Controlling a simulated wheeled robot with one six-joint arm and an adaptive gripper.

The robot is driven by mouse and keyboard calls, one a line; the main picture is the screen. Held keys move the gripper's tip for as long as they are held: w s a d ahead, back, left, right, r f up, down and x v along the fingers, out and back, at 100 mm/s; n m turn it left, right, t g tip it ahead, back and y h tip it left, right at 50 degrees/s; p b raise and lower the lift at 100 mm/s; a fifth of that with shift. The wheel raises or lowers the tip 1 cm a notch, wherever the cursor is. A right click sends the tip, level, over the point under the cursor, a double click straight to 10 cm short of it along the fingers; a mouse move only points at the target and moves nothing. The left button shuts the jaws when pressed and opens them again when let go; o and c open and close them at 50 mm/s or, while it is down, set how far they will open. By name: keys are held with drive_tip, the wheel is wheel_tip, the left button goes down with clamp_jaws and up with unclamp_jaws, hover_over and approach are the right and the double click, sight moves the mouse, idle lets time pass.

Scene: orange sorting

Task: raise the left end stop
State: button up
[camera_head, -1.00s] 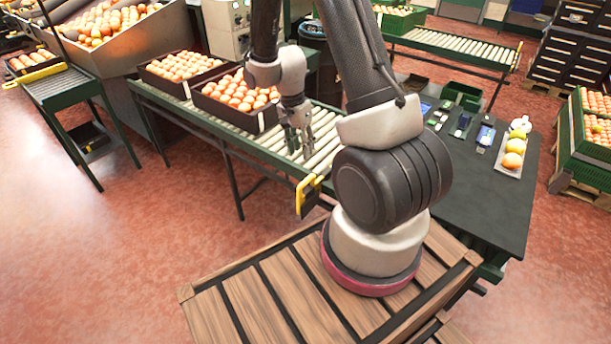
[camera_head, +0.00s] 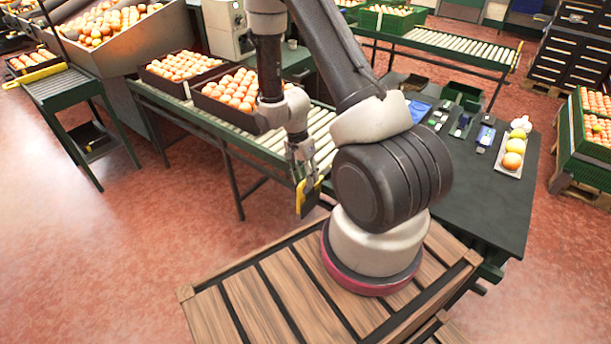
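A yellow and black end stop (camera_head: 308,199) hangs at the near end of the middle roller conveyor (camera_head: 322,128), its dark plate reaching below the roller bed. My gripper (camera_head: 303,174) points down right at the top of this stop, and its fingers overlap the stop's upper edge in the picture. I cannot tell whether the fingers touch or grasp it, or how far apart they are. Another yellow stop (camera_head: 35,75) lies across the left conveyor (camera_head: 60,88). A small yellow piece (camera_head: 518,57) shows at the end of the back right conveyor.
Two dark crates of oranges (camera_head: 178,90) stand on the middle conveyor, left of my gripper. A dark table (camera_head: 480,205) at right holds small devices and a tray (camera_head: 508,167) with fruit. Open red floor (camera_head: 90,250) lies at left. My arm hides part of the conveyor.

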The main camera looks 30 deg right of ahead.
clamp_jaws()
drive_tip(key=shift+r, duration=3.8)
unclamp_jaws()
wheel_tip(320, 180, up, 12)
drive_tip(key=w, duration=0.2)
drive_tip(key=shift+a+f, duration=0.15)
drive_tip(key=shift+a, duration=0.25)
drive_tip(key=shift+w, duration=0.1)
